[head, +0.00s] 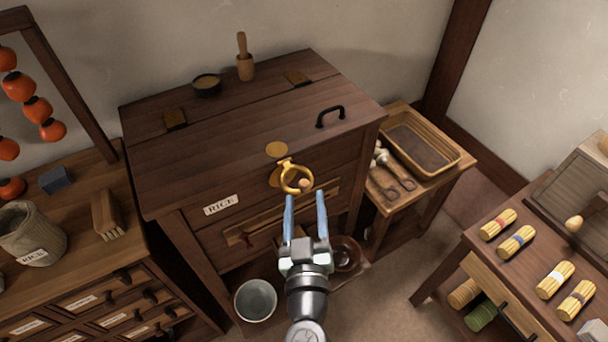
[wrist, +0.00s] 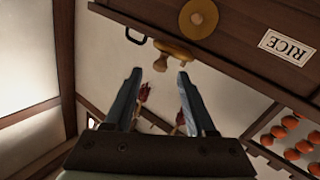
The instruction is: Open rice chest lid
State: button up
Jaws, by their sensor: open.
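The rice chest (head: 190,240) is dark brown wood with a RICE label (head: 222,204) on its front. Its lid (head: 230,135) lies shut, with a black handle (head: 330,117) towards the right.
A dark bowl (head: 207,85) and a wooden pestle in a cup (head: 245,66) stand on the chest's back strip. A small table with a tray (head: 420,140) is at right. A grey bowl (head: 256,300) sits low in front. A drawer cabinet (head: 90,305) stands left.

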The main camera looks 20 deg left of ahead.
aim_at(304, 188)
jog(key=shift+p+x, duration=0.35)
jog(key=shift+x, duration=2.4)
jog(key=shift+s, duration=0.1)
grip_shut()
